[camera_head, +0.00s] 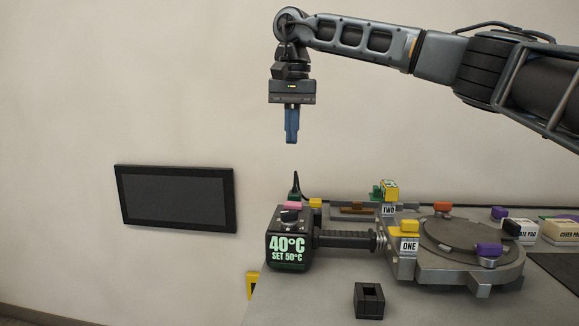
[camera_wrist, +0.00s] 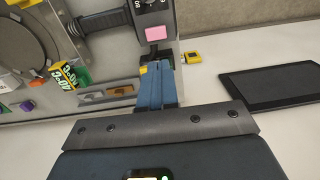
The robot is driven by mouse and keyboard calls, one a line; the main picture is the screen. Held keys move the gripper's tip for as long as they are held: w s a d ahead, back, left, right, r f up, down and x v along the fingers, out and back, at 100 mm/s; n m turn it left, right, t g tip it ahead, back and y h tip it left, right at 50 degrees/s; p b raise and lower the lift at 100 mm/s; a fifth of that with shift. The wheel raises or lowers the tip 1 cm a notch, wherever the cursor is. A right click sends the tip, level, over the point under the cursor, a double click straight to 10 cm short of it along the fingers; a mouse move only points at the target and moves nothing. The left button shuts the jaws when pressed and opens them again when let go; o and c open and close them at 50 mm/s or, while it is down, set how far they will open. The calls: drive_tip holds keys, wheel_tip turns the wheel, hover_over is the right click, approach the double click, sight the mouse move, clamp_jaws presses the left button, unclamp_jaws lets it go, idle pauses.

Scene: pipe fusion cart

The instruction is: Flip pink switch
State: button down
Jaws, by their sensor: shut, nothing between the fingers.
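The pink switch (camera_head: 294,205) is on top of the black heater unit that reads 40°C, SET 50°C (camera_head: 289,246), at the cart's left end. The switch also shows in the wrist view (camera_wrist: 156,33), just beyond the fingertips. My gripper (camera_head: 291,142) has blue fingers pointing down and hangs in the air above the heater unit, apart from it. In the wrist view my gripper (camera_wrist: 156,64) is shut and empty. A dark knob (camera_head: 289,216) sits beside the pink switch. Which way the switch is set cannot be told.
On the cart (camera_head: 320,300) stand a round plate machine (camera_head: 465,245) with yellow, orange and purple blocks, a small black open block (camera_head: 369,300) and pad boxes (camera_head: 560,230). A dark screen (camera_head: 175,198) hangs on the wall. Air around my gripper is clear.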

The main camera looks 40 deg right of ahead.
sight(290, 202)
wheel_tip(290, 202, down, 14)
drive_tip(key=shift+w+r+b, duration=0.15)
drive_tip(key=shift+r+b, duration=0.1)
drive_tip(key=shift+b, duration=0.2)
